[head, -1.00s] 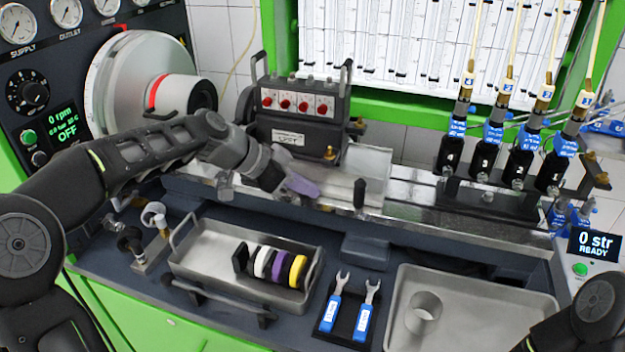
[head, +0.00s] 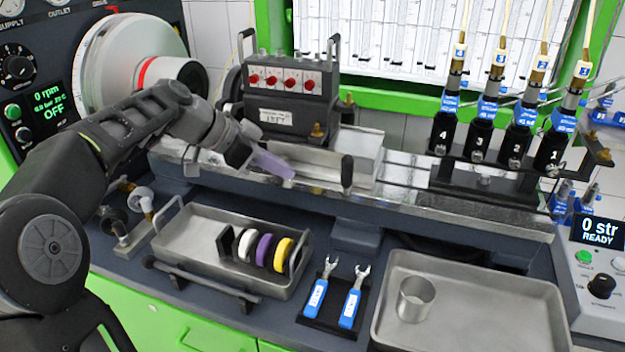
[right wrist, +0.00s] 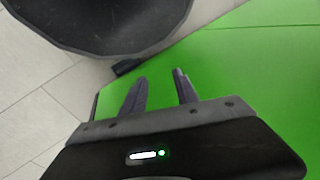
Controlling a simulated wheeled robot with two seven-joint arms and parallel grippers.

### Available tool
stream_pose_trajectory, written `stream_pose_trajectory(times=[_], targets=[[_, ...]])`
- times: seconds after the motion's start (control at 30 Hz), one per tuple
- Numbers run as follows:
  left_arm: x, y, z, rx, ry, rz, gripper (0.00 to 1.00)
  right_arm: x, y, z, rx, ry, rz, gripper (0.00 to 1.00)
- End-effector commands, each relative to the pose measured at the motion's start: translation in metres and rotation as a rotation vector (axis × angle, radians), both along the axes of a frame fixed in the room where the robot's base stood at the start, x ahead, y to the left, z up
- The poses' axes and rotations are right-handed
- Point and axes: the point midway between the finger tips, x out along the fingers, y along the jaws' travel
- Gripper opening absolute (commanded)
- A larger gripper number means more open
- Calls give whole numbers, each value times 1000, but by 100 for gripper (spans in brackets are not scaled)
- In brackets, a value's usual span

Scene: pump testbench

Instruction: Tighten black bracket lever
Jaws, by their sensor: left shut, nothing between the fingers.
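The black lever (head: 347,172) stands upright at the front of the bright metal rail, at the right end of the bracket tray below the pump block. My left gripper (head: 275,164) has purple-grey fingers, which are shut and empty. It is above the rail, to the left of the lever and apart from it. My right gripper (right wrist: 160,88) shows only in the right wrist view; its two fingers are apart with nothing between them, in front of a green panel.
The pump block (head: 290,98) with red knobs stands behind my left gripper. Black injector holders (head: 480,140) stand right on the rail. In front are a tray (head: 185,235) of coloured discs, two blue-handled wrenches (head: 335,300) and a grey tray (head: 470,325) with a metal cup (head: 416,298).

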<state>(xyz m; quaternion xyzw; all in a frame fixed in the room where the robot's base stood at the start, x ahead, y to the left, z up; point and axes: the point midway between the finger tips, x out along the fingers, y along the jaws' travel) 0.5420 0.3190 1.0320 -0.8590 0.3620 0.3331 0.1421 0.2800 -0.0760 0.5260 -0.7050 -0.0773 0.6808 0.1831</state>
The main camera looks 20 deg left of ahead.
Motion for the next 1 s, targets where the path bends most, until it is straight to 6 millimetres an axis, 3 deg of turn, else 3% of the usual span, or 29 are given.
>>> stream_pose_trajectory(times=[0.47, 0.77, 1.0], targets=[[1, -2, 2, 0, 1, 1, 0, 0, 0, 1, 1, -2, 2, 36], [15, -30, 20, 2, 0, -1, 0, 0, 1, 8, 1, -1, 1, 36], [2, 12, 55, 2, -1, 6, 0, 0, 1, 7, 1, -1, 1, 36]])
